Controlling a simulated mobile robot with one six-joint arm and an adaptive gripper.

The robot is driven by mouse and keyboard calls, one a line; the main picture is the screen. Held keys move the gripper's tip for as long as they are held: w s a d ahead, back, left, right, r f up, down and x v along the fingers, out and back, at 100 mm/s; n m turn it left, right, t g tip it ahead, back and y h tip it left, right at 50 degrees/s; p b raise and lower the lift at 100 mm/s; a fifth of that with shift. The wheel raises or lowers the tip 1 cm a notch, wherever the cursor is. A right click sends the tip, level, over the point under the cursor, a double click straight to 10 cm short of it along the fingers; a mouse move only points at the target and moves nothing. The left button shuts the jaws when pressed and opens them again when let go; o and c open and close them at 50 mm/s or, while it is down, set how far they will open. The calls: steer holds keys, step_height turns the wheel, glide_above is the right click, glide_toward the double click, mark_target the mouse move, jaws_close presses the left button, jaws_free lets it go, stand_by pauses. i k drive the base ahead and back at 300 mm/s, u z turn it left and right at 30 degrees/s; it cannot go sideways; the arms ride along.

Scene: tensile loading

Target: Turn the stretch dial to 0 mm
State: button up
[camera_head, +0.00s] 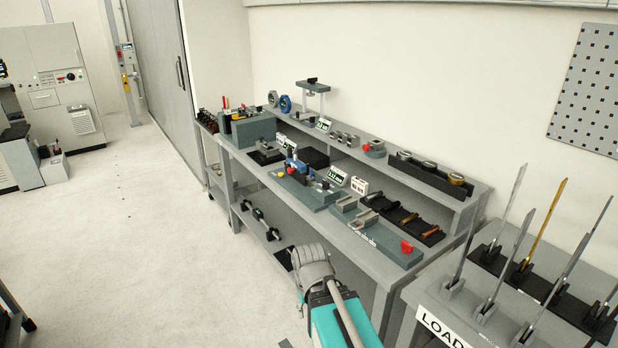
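A grey workbench (262,166) along the wall carries several test fixtures. I cannot tell for certain which part is the stretch dial. Red knobs show on the front right fixture (407,247), on the middle fixture (291,170) and on the raised shelf (366,147). Small display signs stand beside the fixtures, one at the middle (337,176) and one farther back (323,124); their readings are too small to read surely. My arm, grey and teal, rises at the bottom centre in front of the bench. I do not see my gripper's fingers.
A grey stand marked LOAD (440,328) at the lower right holds several upright strips on a black base. The bench has a raised back shelf and a lower shelf (258,232). The pale floor (140,240) on the left is clear. Cabinets (62,80) stand far left.

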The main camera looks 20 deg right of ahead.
mark_target(326, 184)
steer(key=u, duration=0.05)
steer(key=i, duration=1.1)
steer(key=z, duration=0.6)
